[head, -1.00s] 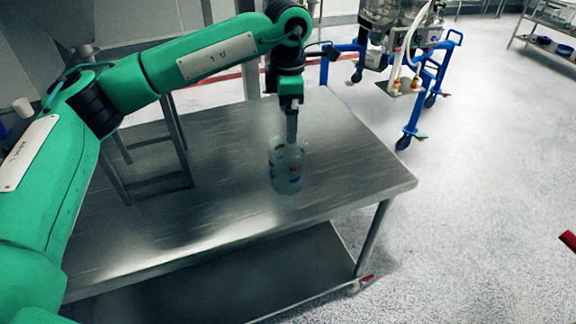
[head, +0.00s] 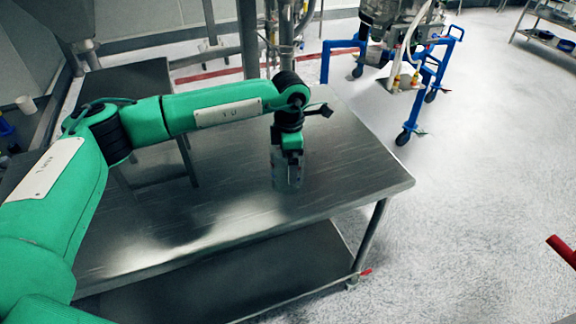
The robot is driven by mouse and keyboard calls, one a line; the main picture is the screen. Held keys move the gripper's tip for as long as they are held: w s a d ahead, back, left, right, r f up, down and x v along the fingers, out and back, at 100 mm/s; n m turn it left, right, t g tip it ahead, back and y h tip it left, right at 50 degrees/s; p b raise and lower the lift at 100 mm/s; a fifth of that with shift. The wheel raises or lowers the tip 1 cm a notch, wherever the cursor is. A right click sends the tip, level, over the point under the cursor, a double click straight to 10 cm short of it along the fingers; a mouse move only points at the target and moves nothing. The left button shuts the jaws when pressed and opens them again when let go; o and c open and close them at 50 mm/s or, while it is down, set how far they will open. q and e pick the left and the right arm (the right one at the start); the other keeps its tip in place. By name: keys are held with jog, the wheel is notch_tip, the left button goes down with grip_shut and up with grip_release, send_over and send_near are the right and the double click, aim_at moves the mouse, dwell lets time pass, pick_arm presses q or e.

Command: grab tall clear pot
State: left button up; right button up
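The tall clear pot (head: 287,180) stands upright on the metal table, right of the table's middle. It is see-through and grey, and its top is hidden by my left gripper. My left gripper (head: 291,160) points down, right at the pot and overlapping its upper part in the view. The fingers are too dark and small to tell whether they are open or shut, or whether they touch the pot. My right gripper is not in view.
The steel table (head: 345,180) is otherwise mostly bare, with a lower shelf (head: 270,275). A dark stand (head: 135,80) and metal posts rise at its far side. A blue wheeled frame (head: 415,110) stands beyond its right end. A red bar (head: 563,248) shows at the right edge.

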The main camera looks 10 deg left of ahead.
pick_arm(q)
jog(key=c, duration=1)
jog(key=shift+o, duration=0.2)
